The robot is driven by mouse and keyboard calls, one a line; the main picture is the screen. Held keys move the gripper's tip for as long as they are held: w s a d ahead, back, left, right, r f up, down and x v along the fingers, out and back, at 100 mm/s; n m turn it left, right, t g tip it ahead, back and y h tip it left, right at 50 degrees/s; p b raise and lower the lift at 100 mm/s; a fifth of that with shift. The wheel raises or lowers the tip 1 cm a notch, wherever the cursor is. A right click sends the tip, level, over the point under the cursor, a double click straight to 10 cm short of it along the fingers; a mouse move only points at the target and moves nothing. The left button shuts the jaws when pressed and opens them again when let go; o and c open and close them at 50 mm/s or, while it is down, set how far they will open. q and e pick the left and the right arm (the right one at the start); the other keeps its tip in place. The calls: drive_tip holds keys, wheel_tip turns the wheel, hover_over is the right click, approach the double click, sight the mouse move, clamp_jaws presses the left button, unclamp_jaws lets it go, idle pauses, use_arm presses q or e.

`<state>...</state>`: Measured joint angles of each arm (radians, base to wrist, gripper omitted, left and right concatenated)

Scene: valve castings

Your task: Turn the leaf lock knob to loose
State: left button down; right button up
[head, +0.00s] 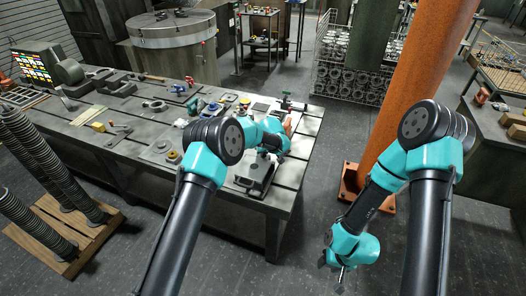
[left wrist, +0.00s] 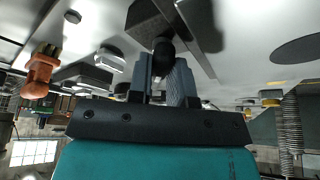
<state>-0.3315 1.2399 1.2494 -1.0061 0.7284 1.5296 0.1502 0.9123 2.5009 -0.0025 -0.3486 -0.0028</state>
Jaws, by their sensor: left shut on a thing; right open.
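In the left wrist view a small black knob (left wrist: 163,48) sits between the fingertips of my left gripper (left wrist: 164,68), which is shut on it. I take it for the leaf lock knob; any marks on it are too small to read. A dark block (left wrist: 148,22) is right beside it. In the head view my left gripper (head: 264,152) is over a grey fixture (head: 258,178) near the right front of the bench, and hides the knob. My right gripper (head: 341,278) hangs open and empty above the floor, right of the bench.
The steel workbench (head: 130,145) carries several castings and tools. An orange-handled item (left wrist: 40,72) lies close to the left gripper. An orange column (head: 408,75) stands behind my right arm. A pallet with coil springs (head: 75,235) is at lower left.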

use_arm(q)
drive_tip(key=n+g+y, duration=0.1)
drive_tip(key=n, duration=0.2)
drive_tip(key=shift+d+n, duration=0.15)
drive_tip(key=shift+n, duration=0.25)
drive_tip(key=shift+w+n+g+y, duration=0.1)
drive_tip(key=shift+n+g+y, duration=0.45)
drive_tip(key=shift+n, duration=1.25)
drive_tip(key=c, duration=1)
unclamp_jaws()
drive_tip(key=shift+c, duration=0.2)
